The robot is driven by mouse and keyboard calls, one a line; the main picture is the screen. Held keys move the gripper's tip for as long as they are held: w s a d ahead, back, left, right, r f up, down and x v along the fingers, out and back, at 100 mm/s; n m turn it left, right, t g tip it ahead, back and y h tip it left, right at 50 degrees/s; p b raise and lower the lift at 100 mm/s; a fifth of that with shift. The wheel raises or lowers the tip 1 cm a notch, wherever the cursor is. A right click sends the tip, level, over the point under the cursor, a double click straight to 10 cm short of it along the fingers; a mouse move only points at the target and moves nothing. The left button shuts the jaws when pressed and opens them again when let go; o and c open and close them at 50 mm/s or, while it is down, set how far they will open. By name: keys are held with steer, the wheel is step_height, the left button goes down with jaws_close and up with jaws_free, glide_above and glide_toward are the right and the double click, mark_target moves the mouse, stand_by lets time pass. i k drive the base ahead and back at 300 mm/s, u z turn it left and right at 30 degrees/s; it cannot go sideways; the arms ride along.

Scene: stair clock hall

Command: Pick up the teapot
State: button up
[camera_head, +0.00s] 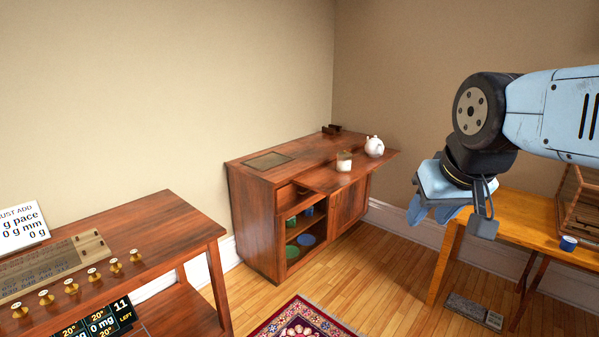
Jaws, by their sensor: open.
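A small white teapot (374,146) stands upright on the right end of a reddish wooden cabinet (318,148), against the far corner of the room. My gripper (464,222) hangs from my light-blue arm at the right of the picture, nearer to me than the cabinet. It points downward, open, with nothing seen between its fingers. It is to the right of the teapot and apart from it. The teapot is in full view.
A glass jar with white contents (344,161) stands left of the teapot. A dark wooden holder (332,129) is at the cabinet's back. A wooden table (135,235) with brass weights is front left; an orange-brown table (520,221) is right. Floor (375,270) between is open, with a patterned rug (303,320).

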mark_target(373, 147)
steer(key=u, duration=0.05)
steer(key=i, duration=1.5)
steer(key=z, duration=0.25)
steer(key=i, duration=1.4)
steer(key=z, duration=0.35)
steer(key=i, duration=0.9)
steer(key=z, duration=0.15)
